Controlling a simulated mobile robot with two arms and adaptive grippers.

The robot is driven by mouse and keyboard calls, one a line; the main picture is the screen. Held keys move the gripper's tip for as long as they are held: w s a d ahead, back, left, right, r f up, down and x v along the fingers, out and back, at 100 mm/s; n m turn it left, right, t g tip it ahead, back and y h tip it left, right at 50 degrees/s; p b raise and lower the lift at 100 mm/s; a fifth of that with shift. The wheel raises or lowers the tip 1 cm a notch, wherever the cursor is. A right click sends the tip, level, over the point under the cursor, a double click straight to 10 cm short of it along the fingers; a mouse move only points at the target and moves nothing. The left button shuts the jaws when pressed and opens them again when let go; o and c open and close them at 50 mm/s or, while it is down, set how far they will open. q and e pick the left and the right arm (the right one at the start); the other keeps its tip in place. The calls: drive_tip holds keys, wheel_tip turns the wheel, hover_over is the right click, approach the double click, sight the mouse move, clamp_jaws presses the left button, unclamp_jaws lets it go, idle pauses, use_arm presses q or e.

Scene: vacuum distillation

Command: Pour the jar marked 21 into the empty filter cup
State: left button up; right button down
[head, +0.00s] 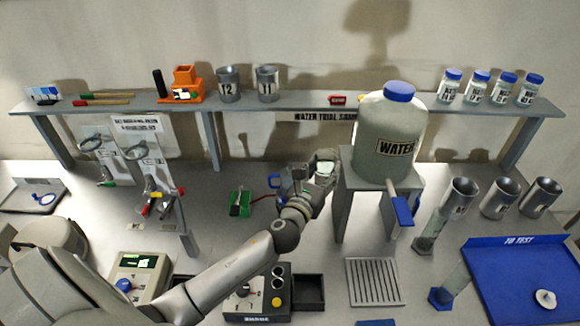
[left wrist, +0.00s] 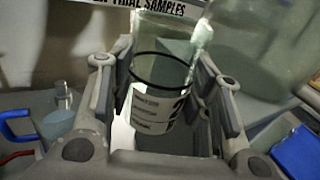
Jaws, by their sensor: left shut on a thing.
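My left gripper (head: 322,178) is shut on a clear jar (left wrist: 160,75), left of the water tank's stand. In the left wrist view the jar sits between the fingers with a dark band and a white label; only a "2" is partly readable, so I cannot confirm 21. In the head view the jar (head: 325,168) is mostly hidden by the gripper. Metal cups marked 12 (head: 228,85) and 11 (head: 267,84) stand on the shelf; more metal cups (head: 499,198) stand at the right. I cannot tell which is the empty filter cup. My right gripper is not in view.
The water tank (head: 390,135) on its stand is close right of my gripper. Several blue-capped jars (head: 478,88) stand on the shelf (head: 330,106). A small flask (left wrist: 60,112) is left of the held jar. A blue tray (head: 500,290) lies at right front.

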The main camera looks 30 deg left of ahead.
sight(323, 165)
use_arm(q)
drive_tip(key=shift+r+p, duration=0.3)
drive_tip(key=shift+r, duration=0.35)
drive_tip(key=shift+d+r+m+p, duration=0.15)
drive_tip(key=shift+r+m+p, duration=0.3)
drive_tip(key=shift+r, duration=0.65)
wheel_tip(323, 165, up, 9)
drive_tip(key=s+d+r, duration=0.2)
drive_tip(key=s+d, duration=0.6)
drive_tip(key=s, duration=0.6)
wheel_tip(323, 165, down, 20)
drive_tip(key=s+a+h+b, duration=0.1)
drive_tip(key=s+b, duration=0.1)
drive_tip(key=b, duration=1.2)
drive_tip(key=shift+a+r+m+h, duration=0.2)
drive_tip(key=shift+a+m+h, duration=0.1)
drive_tip(key=shift+a+m, duration=0.05)
